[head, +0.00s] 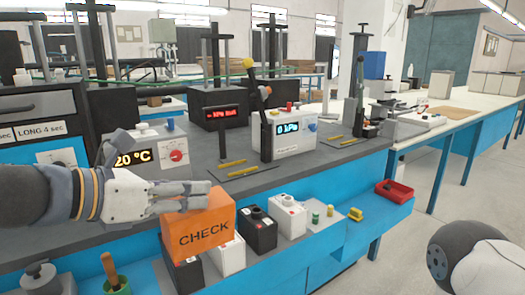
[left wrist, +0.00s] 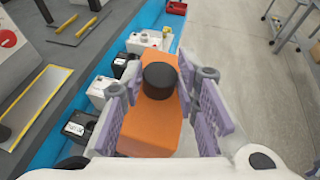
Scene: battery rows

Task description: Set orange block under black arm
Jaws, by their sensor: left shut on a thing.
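The orange block (head: 198,225), marked CHECK, is held in my left gripper (head: 185,196) above the front row of batteries. In the left wrist view the orange block (left wrist: 152,122) lies between the purple finger pads, with a round black cap (left wrist: 159,80) on it. My left gripper (left wrist: 165,105) is shut on it. A black arm (head: 256,100) with a yellow ball on top stands beside the white 0 kPa box (head: 290,135) on the grey bench. A dark plate with a yellow strip (head: 230,171) lies left of its foot. My right gripper is out of view.
Black and white batteries (head: 258,230) stand on the blue front ledge, with small green cylinders (head: 316,217) and a red bin (head: 394,191) further right. Another black upright tool (head: 360,85) stands further along the bench. Open floor lies to the right.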

